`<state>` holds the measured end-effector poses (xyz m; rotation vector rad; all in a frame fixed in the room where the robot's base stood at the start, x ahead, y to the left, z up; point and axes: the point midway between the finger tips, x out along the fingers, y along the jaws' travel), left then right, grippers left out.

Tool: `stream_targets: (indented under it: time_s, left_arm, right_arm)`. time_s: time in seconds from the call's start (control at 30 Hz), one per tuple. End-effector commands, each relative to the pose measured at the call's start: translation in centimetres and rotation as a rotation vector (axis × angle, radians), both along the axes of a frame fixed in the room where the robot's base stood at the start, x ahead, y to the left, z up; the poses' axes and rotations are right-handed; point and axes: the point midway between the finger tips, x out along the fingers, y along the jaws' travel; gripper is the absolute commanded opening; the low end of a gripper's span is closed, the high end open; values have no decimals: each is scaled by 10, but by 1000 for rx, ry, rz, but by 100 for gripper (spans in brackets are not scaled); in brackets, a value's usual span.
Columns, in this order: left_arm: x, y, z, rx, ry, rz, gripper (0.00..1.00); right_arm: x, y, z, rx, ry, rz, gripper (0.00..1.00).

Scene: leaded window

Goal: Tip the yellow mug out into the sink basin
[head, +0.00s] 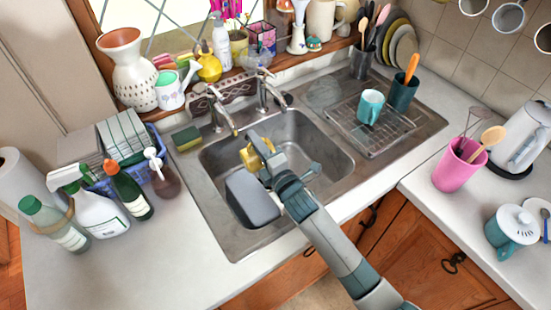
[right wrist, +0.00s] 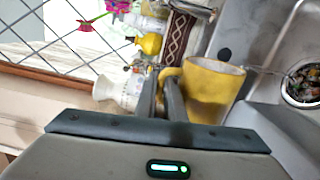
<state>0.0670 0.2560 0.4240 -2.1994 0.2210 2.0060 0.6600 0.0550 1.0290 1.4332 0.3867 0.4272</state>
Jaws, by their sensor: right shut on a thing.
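The yellow mug (head: 252,156) is in the air over the left part of the sink basin (head: 325,152). My right gripper (head: 262,160) partly covers it in the head view. In the right wrist view the mug (right wrist: 212,90) is right of my right gripper's fingers (right wrist: 163,98), which are shut on its handle. My left gripper is not in view.
A grey-blue tub (head: 252,198) stands in the basin below the gripper. Taps (head: 266,98) rise behind the basin. A drying rack (head: 385,135) with a teal mug (head: 370,106) is to the right. The drain (right wrist: 303,84) holds dark bits.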

Motion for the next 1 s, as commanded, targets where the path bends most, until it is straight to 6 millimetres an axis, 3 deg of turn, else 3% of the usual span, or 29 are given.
stream_targets:
  time_s: [1.0]
  left_arm:
    - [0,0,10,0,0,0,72]
  right_arm:
    - [7,-11,8,108,59,0,0]
